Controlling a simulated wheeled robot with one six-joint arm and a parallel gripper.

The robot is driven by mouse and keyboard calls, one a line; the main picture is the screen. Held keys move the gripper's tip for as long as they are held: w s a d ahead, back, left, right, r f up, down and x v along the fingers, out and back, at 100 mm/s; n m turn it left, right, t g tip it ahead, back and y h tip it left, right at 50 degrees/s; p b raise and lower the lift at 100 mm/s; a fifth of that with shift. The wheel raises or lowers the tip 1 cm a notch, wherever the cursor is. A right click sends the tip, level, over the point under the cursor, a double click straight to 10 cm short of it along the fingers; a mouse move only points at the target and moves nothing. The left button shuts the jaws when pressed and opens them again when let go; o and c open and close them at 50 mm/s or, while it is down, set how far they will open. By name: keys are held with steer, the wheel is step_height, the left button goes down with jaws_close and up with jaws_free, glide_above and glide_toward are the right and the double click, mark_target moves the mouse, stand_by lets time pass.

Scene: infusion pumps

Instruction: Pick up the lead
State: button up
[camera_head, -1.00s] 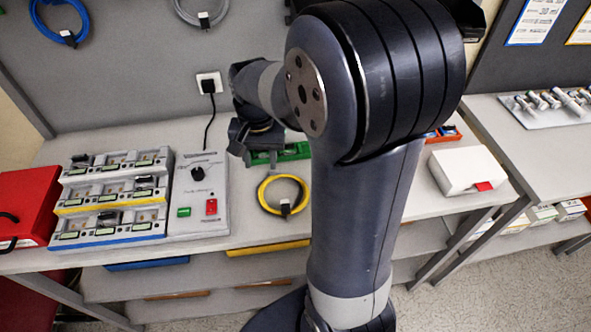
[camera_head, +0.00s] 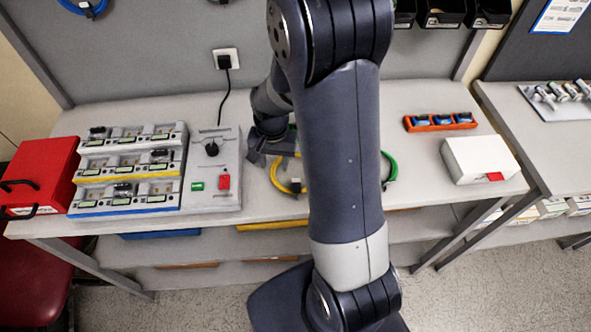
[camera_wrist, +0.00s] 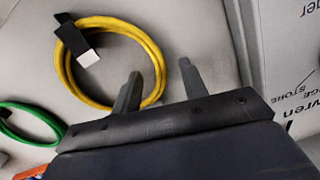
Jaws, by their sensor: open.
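A yellow coiled lead (camera_head: 275,178) with a black-and-white tag lies on the bench, partly hidden behind my arm. In the wrist view the yellow lead (camera_wrist: 150,47) shows most of its loop, with the tag at its upper left. My gripper (camera_wrist: 158,66) is open and empty there, and the right side of the loop passes between its fingertips in the picture. I cannot tell whether they touch it. In the head view my gripper (camera_head: 268,155) is over the bench beside the yellow loop. A green coiled lead (camera_head: 391,170) lies farther right, partly hidden by my arm.
A grey control box (camera_head: 213,170) with a switch stands close left of the gripper, beside the stepped module rack (camera_head: 130,170). A red case (camera_head: 45,175) is far left. An orange tray (camera_head: 440,122) and white box (camera_head: 478,160) stand right.

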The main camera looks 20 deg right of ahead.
steer(key=shift+f, duration=0.3)
steer(key=shift+c, duration=0.2)
jaws_close()
